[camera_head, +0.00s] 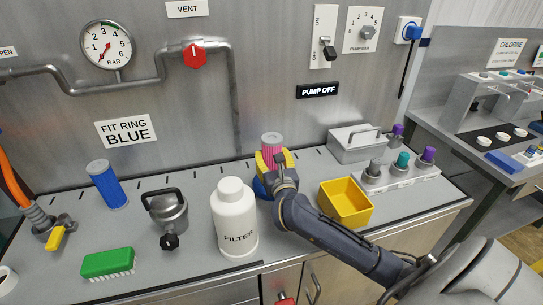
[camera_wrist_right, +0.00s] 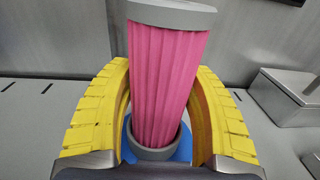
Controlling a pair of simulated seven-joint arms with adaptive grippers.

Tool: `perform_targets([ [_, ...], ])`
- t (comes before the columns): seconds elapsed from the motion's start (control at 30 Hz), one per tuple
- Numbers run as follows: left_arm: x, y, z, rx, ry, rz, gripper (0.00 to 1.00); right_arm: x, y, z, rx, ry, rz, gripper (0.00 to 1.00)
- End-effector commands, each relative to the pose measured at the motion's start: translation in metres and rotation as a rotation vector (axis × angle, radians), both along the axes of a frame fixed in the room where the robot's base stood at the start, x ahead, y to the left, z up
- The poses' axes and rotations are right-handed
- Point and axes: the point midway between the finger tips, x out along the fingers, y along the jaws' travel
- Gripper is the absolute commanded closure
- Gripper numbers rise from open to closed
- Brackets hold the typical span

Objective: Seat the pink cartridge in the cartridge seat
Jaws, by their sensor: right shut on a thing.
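The pink cartridge (camera_head: 271,150) is pleated, with grey end caps, and stands roughly upright behind the white filter housing. My right gripper (camera_head: 273,163) is shut on it, with yellow fingers on both sides. In the right wrist view the pink cartridge (camera_wrist_right: 165,80) leans slightly, between the fingers of the right gripper (camera_wrist_right: 160,110). Its lower grey cap is at a blue round part (camera_head: 260,188), apparently the cartridge seat, which also shows in the wrist view (camera_wrist_right: 184,147). Whether the cap is inside it or just above is hidden. My left gripper is not in view.
The white FILTER bottle (camera_head: 235,220) stands close in front on the left. A lidded metal box (camera_head: 357,146) stands behind right.

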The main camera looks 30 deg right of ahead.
Motion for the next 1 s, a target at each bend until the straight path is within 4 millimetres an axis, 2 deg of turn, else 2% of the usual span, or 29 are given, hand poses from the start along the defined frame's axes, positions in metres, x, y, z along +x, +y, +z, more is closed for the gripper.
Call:
perform_targets([
  [0.03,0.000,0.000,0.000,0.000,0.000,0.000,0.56,0.000,0.000,-0.001,0.000,0.000,0.000,0.79],
  [0.07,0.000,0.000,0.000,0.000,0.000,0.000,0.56,0.000,0.000,-0.001,0.000,-0.001,0.000,0.44],
  [0.3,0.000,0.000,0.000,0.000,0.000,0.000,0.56,0.000,0.000,0.000,0.000,0.000,0.000,0.18],
  [0.67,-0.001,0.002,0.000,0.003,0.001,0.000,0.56,-0.006,0.003,-0.001,0.001,0.002,0.001,0.18],
  [0.77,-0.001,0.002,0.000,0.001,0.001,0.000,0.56,-0.017,0.007,-0.002,0.001,0.003,0.002,0.18],
  [1.0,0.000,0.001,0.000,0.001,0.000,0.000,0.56,-0.057,0.020,-0.001,0.002,0.003,0.002,0.18],
])
